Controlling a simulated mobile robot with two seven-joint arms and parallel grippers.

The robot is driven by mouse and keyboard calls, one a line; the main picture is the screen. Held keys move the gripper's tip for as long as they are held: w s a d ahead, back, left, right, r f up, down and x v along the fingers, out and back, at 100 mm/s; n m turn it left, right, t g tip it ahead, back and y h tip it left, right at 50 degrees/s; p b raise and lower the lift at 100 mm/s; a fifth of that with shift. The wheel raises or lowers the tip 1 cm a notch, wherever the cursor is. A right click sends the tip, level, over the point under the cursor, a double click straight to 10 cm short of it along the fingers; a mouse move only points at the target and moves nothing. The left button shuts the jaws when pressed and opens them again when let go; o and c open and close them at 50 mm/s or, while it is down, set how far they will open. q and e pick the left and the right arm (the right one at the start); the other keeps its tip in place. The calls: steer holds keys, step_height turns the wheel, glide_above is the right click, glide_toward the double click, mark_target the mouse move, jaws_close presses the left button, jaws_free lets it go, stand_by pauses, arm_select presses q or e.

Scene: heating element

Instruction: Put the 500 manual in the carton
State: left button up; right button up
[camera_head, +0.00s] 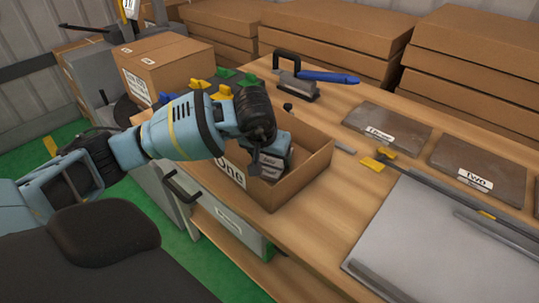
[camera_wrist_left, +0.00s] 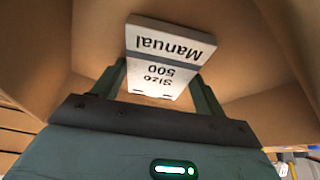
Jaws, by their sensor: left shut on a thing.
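The carton (camera_head: 303,178) is an open brown cardboard box with a "One" label, standing at the left edge of the workbench. My left gripper (camera_head: 262,163) reaches down into its opening from above. In the left wrist view the 500 manual (camera_wrist_left: 168,62) is a small white booklet with a grey band, its text upside down. The two fingers of the left gripper (camera_wrist_left: 161,82) are shut on it, one on each side. The carton's brown inner walls (camera_wrist_left: 255,45) surround it there. Whether the manual touches the carton's floor I cannot tell. My right gripper is not in view.
A closed cardboard box (camera_head: 165,68) stands behind the carton. A black-handled tool with a blue part (camera_head: 298,84) lies on the bench (camera_head: 320,215). Dark plates labelled "Two" (camera_head: 480,170) and a large grey sheet (camera_head: 440,250) lie to the right. Flat cartons (camera_head: 335,30) are stacked behind.

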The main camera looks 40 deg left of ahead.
arm_select(q)
steer(key=shift+f, duration=0.2)
steer(key=o, duration=1.1)
steer(key=shift+r, duration=0.15)
steer(key=shift+r, duration=0.25)
steer(key=v, duration=1.1)
steer(key=shift+s+r+p, duration=0.2)
steer(key=shift+r+p, duration=0.1)
steer(key=shift+p, duration=0.15)
steer(key=shift+f, duration=0.1)
